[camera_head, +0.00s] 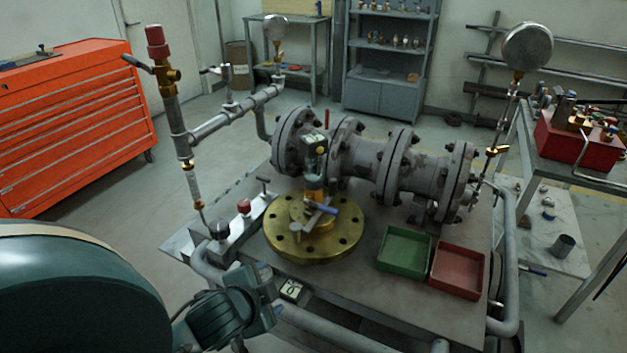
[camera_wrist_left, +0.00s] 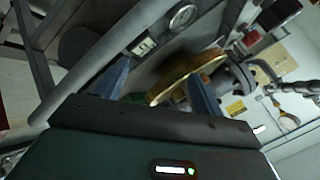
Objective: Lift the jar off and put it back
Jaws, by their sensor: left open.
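A small jar-like unit (camera_head: 315,165), with a dark and yellow top, a clear middle and an amber lower part, stands upright on the brass flange (camera_head: 283,245). Where the jar meets its holder is too small to tell. A blue-handled piece (camera_head: 322,207) lies in front of its foot. My left gripper (camera_head: 272,299) is open and empty, low at the bench's front edge, left of and nearer than the flange. In the left wrist view my open fingers (camera_wrist_left: 157,88) frame the brass flange rim (camera_wrist_left: 190,74) beyond them; the jar cannot be made out there. My right gripper is not in view.
The grey flanged pipe (camera_head: 365,160) runs behind the brass flange. A green tray (camera_head: 405,232) and a red tray (camera_head: 432,272) sit to its right. A block with knobs (camera_head: 230,235) stands left. A pipe rail edges the bench. Bare bench top lies before the flange.

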